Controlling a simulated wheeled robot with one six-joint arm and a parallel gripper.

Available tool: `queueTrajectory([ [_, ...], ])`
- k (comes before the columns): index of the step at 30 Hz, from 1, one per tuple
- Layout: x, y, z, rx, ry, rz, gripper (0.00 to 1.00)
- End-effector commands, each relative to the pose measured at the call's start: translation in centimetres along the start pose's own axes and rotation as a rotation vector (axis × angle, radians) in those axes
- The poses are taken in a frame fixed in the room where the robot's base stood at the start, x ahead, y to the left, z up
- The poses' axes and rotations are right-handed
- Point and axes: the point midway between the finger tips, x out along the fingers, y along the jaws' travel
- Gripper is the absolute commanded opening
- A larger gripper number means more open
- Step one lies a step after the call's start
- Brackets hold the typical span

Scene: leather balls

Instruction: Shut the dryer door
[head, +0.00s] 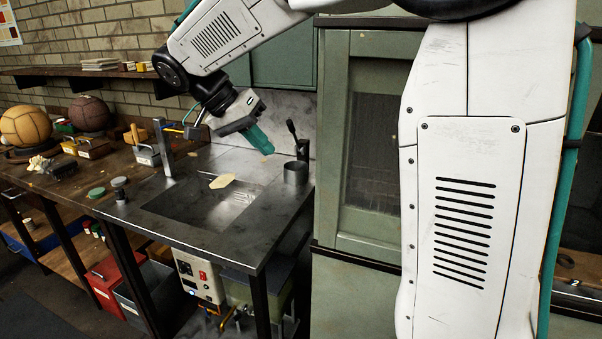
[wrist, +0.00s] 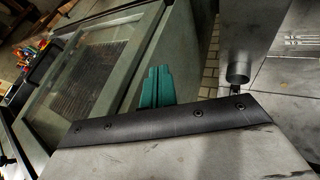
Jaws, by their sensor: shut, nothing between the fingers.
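The dryer door (head: 372,226) is a green framed panel with a dark mesh window, on the green cabinet right of the steel bench in the head view. My arm hides its right part. I cannot tell whether the door is fully flush with its frame. The door also shows in the wrist view (wrist: 88,78), tilted, on the left. My gripper (head: 262,143) has teal fingers, shut and empty, pointing down over the back of the bench, left of the cabinet and apart from the door. Its fingers show together in the wrist view (wrist: 156,88).
The steel bench (head: 225,240) has a sunken basin, a pale sheet piece (head: 221,181), a metal cup (head: 295,172) and a black lever (head: 293,132) near the cabinet. A wooden bench with balls (head: 26,126) stands left. A shelf (head: 85,72) runs along the brick wall.

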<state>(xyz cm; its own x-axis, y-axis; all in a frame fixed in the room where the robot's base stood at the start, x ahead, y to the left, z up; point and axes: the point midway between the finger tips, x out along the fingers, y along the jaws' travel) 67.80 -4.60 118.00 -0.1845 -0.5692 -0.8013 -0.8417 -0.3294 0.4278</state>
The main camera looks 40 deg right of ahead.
Motion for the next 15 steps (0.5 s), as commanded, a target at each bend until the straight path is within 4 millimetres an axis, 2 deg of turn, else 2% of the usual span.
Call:
queueTrajectory([
  [5, 1.5, -0.2, -0.1, 0.013, 0.005, 0.005, 0.00],
  [15, 8.7, -0.1, 0.0, 0.011, 0.003, 0.006, 0.00],
])
